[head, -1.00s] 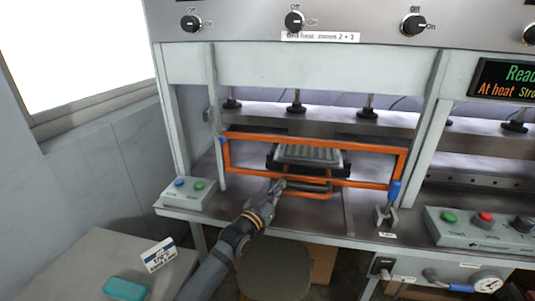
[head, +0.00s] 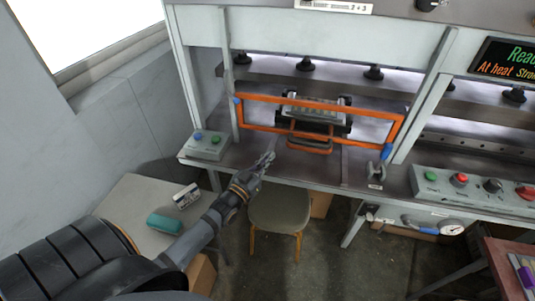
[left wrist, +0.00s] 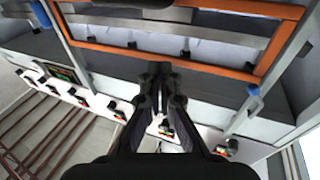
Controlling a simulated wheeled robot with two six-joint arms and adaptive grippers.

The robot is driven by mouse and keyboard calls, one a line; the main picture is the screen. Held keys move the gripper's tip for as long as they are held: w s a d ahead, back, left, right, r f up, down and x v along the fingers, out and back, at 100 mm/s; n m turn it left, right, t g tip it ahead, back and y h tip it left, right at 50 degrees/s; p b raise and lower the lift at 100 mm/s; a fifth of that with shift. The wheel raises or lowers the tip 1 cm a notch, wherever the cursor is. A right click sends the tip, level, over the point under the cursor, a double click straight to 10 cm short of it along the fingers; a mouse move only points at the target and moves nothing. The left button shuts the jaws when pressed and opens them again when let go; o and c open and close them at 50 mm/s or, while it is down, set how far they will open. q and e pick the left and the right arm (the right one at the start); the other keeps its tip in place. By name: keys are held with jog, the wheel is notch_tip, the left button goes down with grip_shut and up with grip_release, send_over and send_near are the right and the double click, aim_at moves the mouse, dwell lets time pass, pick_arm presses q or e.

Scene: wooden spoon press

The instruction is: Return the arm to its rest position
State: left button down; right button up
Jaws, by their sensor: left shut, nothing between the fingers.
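My left gripper (head: 266,160) is shut and empty. In the head view it is in front of the press table's front edge, to the lower left of the orange guard frame (head: 250,127). It is apart from the frame and from the tray with the orange handle (head: 311,146) behind the guard. In the left wrist view the fingers (left wrist: 160,75) point toward the press, with the orange guard (left wrist: 170,58) beyond them. My right gripper is in neither view.
A button box (head: 207,146) stands on the table's left end. A stool (head: 279,207) is below the gripper. A control panel (head: 470,190) is at right.

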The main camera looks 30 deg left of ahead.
pick_arm(q)
jog(key=shift+w+f, duration=0.15)
jog(key=shift+w, duration=0.05)
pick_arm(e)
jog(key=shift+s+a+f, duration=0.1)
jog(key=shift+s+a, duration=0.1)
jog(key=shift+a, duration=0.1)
pick_arm(q)
jog(key=s+a+f+g+y, duration=0.1)
jog(key=s+f+g, duration=0.3)
jog(key=f, duration=0.8)
jog(key=s+a+f+n+g+y, duration=0.1)
jog(key=s+a+f+g, duration=0.15)
jog(key=s+f, duration=0.65)
jog(key=s+a+f+g+y, duration=0.1)
jog(key=s+f+g, duration=0.15)
jog(key=f, duration=1.25)
jog(key=s+d+f+g, duration=0.1)
jog(key=s+f+g, duration=0.2)
jog(key=s, duration=0.6)
jog(key=s+d+f+g, duration=0.2)
jog(key=s+f+g, duration=0.1)
jog(key=s+f, duration=0.4)
jog(key=s+d+f+g, duration=0.2)
jog(key=s+f, duration=0.4)
jog(key=s, duration=0.6)
jog(key=shift+g, duration=0.7)
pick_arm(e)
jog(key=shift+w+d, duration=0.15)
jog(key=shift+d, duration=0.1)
